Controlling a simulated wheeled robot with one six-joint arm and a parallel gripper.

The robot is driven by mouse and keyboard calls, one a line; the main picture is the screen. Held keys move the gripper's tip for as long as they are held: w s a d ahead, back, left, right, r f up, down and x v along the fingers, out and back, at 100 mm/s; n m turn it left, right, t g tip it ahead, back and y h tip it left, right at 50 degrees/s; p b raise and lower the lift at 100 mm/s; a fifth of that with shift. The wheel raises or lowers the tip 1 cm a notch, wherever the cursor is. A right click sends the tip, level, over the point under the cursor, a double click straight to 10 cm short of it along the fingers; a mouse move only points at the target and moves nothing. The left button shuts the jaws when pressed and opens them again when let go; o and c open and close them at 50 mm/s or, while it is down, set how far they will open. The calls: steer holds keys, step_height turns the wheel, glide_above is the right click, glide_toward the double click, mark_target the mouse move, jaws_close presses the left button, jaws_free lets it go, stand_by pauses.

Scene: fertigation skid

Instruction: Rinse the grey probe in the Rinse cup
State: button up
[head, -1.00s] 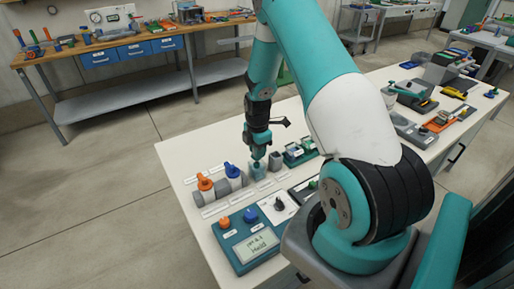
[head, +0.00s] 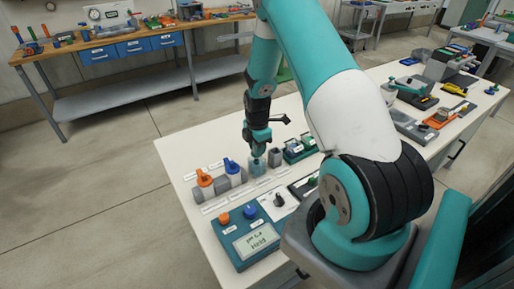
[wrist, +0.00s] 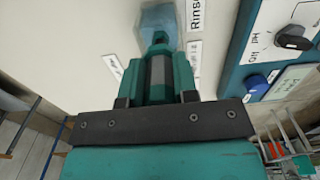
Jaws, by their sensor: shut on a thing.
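My gripper (head: 258,152) points down over the pale blue, see-through Rinse cup (head: 257,168). In the wrist view my gripper (wrist: 158,60) is shut on the grey probe (wrist: 158,72), a grey strip between its teal fingers. The Rinse cup (wrist: 158,17) lies just beyond the fingertips, beside a label reading "Rinse". The probe's lower end is hidden by the fingers, so I cannot tell how deep it is in the cup. A grey holder (head: 274,158) stands right of the cup and looks empty.
An orange-capped probe (head: 204,180) and a blue-capped probe (head: 231,167) stand in grey holders to the left. A teal meter (head: 254,240) with knobs and a "Hold" display is in front. Green-based items (head: 298,149) stand close on the right.

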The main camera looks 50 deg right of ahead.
stand_by(0.3)
steer(key=shift+f+b, duration=0.6)
steer(key=shift+f, duration=0.1)
steer(key=shift+r+p, duration=0.55)
steer(key=shift+r, duration=0.25)
steer(key=shift+f+b, duration=0.6)
steer(key=shift+f, duration=0.2)
steer(key=shift+r+p, duration=0.6)
steer(key=shift+r, duration=0.2)
